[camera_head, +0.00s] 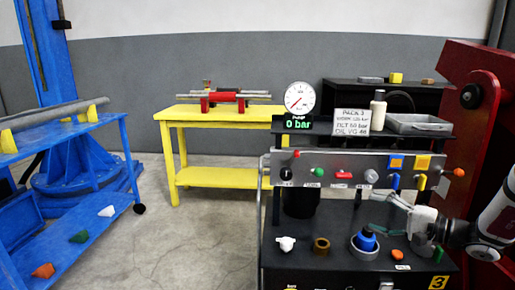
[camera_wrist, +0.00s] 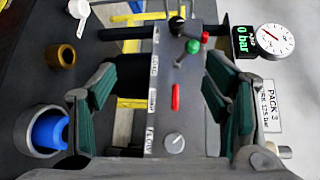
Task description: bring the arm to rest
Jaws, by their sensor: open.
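My gripper (camera_head: 398,202) is at the right of the head view, in front of the control panel (camera_head: 340,160) and above the black bench top. In the wrist view my gripper (camera_wrist: 160,100) shows two green-padded fingers spread wide apart, with nothing between them but the panel behind. A red switch (camera_wrist: 175,97) and a grey knob (camera_wrist: 175,143) on the panel show in that gap. The gripper looks apart from the panel, but the exact distance cannot be told.
A blue item in a grey cup (camera_head: 366,243), a brown ring (camera_head: 321,246) and a white fitting (camera_head: 286,243) stand on the bench. A gauge (camera_head: 300,98) reads 0 bar. A red frame (camera_head: 470,130) stands at right. A yellow table (camera_head: 215,175) is behind; open floor lies left.

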